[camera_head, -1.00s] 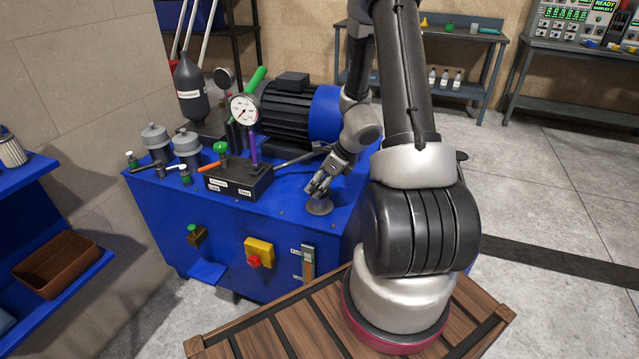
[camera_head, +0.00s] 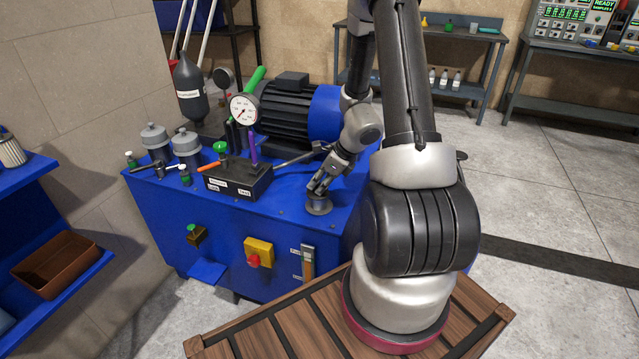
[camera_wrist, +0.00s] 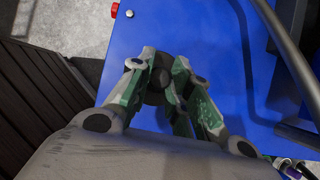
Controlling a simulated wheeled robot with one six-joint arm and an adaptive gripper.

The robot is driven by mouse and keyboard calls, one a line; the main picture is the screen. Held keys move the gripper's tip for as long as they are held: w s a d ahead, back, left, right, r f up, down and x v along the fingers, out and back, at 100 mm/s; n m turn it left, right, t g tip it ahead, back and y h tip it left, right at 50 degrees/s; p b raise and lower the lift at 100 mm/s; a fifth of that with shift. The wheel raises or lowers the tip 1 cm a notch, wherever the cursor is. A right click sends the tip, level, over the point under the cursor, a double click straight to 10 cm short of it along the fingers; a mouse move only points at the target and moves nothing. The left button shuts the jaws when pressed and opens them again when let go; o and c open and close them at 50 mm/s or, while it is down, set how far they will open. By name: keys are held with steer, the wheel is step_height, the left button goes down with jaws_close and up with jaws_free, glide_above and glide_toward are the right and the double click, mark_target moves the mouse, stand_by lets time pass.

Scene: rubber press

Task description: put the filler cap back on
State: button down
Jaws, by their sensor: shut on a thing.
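The filler cap, a dark round piece, shows between the fingertips in the wrist view (camera_wrist: 156,92). My gripper (camera_wrist: 158,72) is shut on it above the blue tank top. In the head view my gripper (camera_head: 318,187) points down at the round grey filler neck (camera_head: 319,207) near the front right of the blue hydraulic unit (camera_head: 270,225). The cap is mostly hidden by the fingers there. I cannot tell whether the cap is seated on the neck or just above it.
A black valve block (camera_head: 238,183) with levers and a pressure gauge (camera_head: 243,108) stand left of my gripper. A black motor (camera_head: 287,110) is behind. A lever with a dark rod (camera_head: 295,157) reaches near my gripper. The tank's front right top is clear.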

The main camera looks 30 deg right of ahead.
steer(key=shift+w+d, duration=0.2)
steer(key=shift+d, duration=0.15)
stand_by(0.4)
stand_by(0.8)
steer(key=c, duration=0.8)
jaws_free()
steer(key=shift+o, duration=0.2)
steer(key=shift+r, duration=3.55)
steer(key=shift+c, duration=0.3)
jaws_close()
